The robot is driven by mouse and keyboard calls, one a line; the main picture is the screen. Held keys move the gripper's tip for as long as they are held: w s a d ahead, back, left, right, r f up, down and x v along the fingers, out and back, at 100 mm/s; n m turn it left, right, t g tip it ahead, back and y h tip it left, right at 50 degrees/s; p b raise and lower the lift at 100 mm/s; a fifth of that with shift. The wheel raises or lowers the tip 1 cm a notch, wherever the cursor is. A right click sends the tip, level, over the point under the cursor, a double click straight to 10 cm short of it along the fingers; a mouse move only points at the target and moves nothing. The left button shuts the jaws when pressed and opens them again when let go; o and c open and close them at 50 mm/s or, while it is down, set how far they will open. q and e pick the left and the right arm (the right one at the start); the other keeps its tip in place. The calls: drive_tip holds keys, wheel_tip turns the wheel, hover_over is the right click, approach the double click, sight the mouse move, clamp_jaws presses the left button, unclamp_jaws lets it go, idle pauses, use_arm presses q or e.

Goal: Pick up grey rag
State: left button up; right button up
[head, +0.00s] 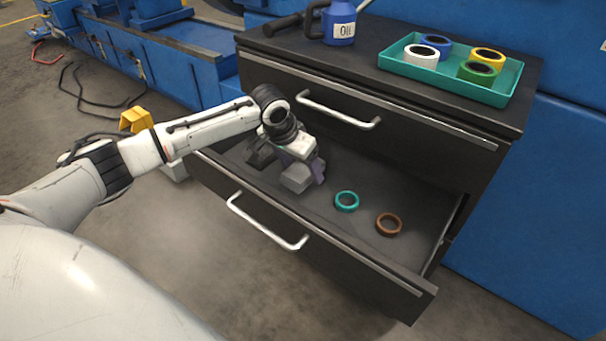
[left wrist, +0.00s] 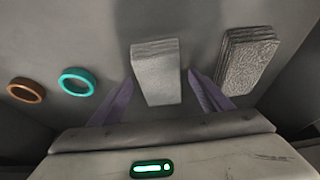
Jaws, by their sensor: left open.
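A light grey folded rag (head: 297,179) lies in the open drawer, below my left gripper (head: 302,166). In the left wrist view the rag (left wrist: 157,72) shows as a pale layered block between the two purple fingers of my left gripper (left wrist: 161,78). The fingers are open, one on each side of the rag, with a visible gap at each side. A darker, speckled grey folded cloth (left wrist: 248,62) lies to the right in that view; in the head view this darker cloth (head: 260,156) is partly hidden by my wrist. My right gripper is not in view.
A teal ring (head: 346,201) and a brown ring (head: 389,224) lie in the open drawer (head: 400,271). Its front and side walls surround the rag. A closed drawer (head: 400,120) is above. On top stand a blue oil can (head: 339,22) and a teal tray (head: 440,85) of coloured rolls.

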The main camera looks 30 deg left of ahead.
use_arm(q)
drive_tip(key=shift+c, duration=0.2)
drive_tip(key=c, duration=1.1)
